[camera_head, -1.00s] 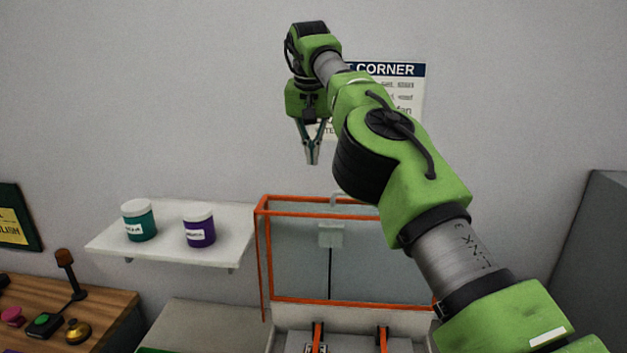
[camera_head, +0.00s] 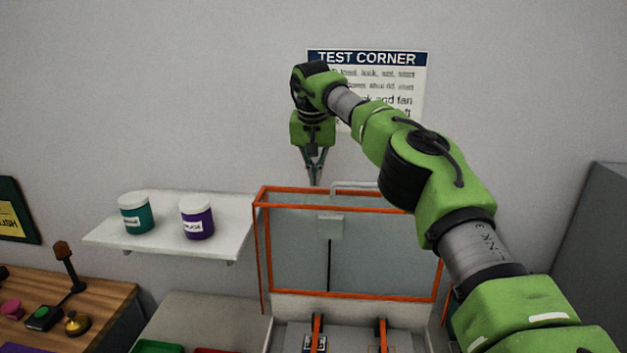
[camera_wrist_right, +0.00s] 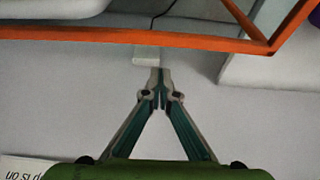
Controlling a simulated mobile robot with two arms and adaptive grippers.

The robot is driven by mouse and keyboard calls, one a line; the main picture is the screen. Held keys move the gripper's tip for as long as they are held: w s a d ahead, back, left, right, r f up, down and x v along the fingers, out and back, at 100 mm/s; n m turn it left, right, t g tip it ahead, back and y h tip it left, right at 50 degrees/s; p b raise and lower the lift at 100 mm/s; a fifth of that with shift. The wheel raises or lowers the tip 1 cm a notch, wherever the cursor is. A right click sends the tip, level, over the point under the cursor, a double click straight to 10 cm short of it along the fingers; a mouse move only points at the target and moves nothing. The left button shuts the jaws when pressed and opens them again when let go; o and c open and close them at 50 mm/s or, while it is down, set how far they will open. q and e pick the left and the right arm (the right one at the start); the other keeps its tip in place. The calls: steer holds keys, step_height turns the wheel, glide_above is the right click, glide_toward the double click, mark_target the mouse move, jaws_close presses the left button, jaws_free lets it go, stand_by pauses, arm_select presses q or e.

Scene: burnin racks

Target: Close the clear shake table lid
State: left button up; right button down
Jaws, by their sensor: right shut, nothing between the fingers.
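The clear lid (camera_head: 385,245) with its orange frame stands raised and open above the shake table (camera_head: 400,312). A pale handle (camera_head: 362,184) shows at its top edge. My right gripper (camera_head: 316,184) is shut and empty, pointing down, with its tips close to the lid's top orange bar in the head view. In the right wrist view, the shut fingertips (camera_wrist_right: 161,104) are beside the orange frame bar (camera_wrist_right: 95,37), with a visible gap. I cannot tell the exact depth between them in the head view. My left gripper is not in view.
A white shelf (camera_head: 150,247) with a teal jar (camera_head: 136,215) and a purple jar (camera_head: 197,219) is left of the lid. A wooden table (camera_head: 105,300) is lower left. A grey cabinet (camera_head: 597,260) stands right. A sign (camera_head: 368,60) hangs on the wall behind.

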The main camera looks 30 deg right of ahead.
steer(key=shift+s+a+r, duration=0.2)
steer(key=shift+s+a, duration=0.4)
steer(key=shift+s, duration=0.15)
steer(key=shift+s+a+r, duration=0.15)
steer(key=shift+s+a, duration=0.45)
steer(key=shift+s, duration=0.1)
steer(key=shift+s+a, duration=0.1)
